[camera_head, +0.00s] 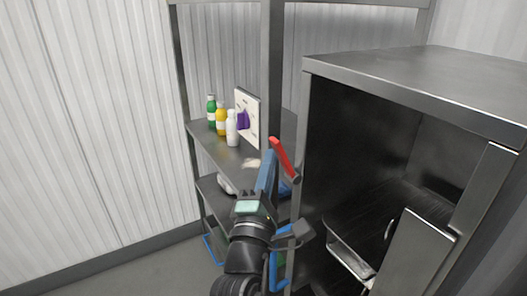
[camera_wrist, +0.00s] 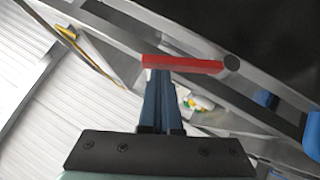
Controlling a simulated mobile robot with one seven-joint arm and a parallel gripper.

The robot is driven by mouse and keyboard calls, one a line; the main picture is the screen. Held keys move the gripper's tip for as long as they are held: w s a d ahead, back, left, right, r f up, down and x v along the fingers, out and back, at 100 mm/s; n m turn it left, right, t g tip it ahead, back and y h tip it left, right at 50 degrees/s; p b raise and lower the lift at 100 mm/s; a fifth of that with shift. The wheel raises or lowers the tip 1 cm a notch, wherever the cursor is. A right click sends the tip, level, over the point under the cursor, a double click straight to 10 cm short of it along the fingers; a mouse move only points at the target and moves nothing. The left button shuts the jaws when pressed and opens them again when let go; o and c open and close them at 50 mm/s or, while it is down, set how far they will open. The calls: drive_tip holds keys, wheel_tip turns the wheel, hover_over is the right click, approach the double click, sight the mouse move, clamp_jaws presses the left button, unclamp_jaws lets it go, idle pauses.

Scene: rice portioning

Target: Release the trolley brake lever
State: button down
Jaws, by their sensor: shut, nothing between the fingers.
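The red brake lever (camera_head: 282,158) sits on the grey upright post beside the dark cabinet, with a round dark pivot at its lower right end. In the wrist view the red lever (camera_wrist: 185,64) spans the middle, its pivot at the right end. My gripper (camera_head: 270,156) is shut, with nothing between its blue fingers. In the wrist view the closed fingertips (camera_wrist: 160,74) meet the lever near its left, free end. Whether they touch it or are just short of it, I cannot tell.
The shelf rack (camera_head: 215,152) holds a green bottle (camera_head: 211,111), a yellow bottle (camera_head: 221,119), a white bottle (camera_head: 232,129) and a white board (camera_head: 247,115) with a purple piece. The open-fronted dark cabinet (camera_head: 400,65) stands close on the right. Floor (camera_head: 160,272) is clear at lower left.

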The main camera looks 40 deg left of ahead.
drive_tip(key=shift+w+d+r+m+g+h+p, duration=0.15)
drive_tip(key=shift+w+r+m+g+h+p, duration=0.45)
drive_tip(key=shift+p, duration=0.7)
drive_tip(key=shift+s+f, duration=0.1)
drive_tip(key=shift+s, duration=0.05)
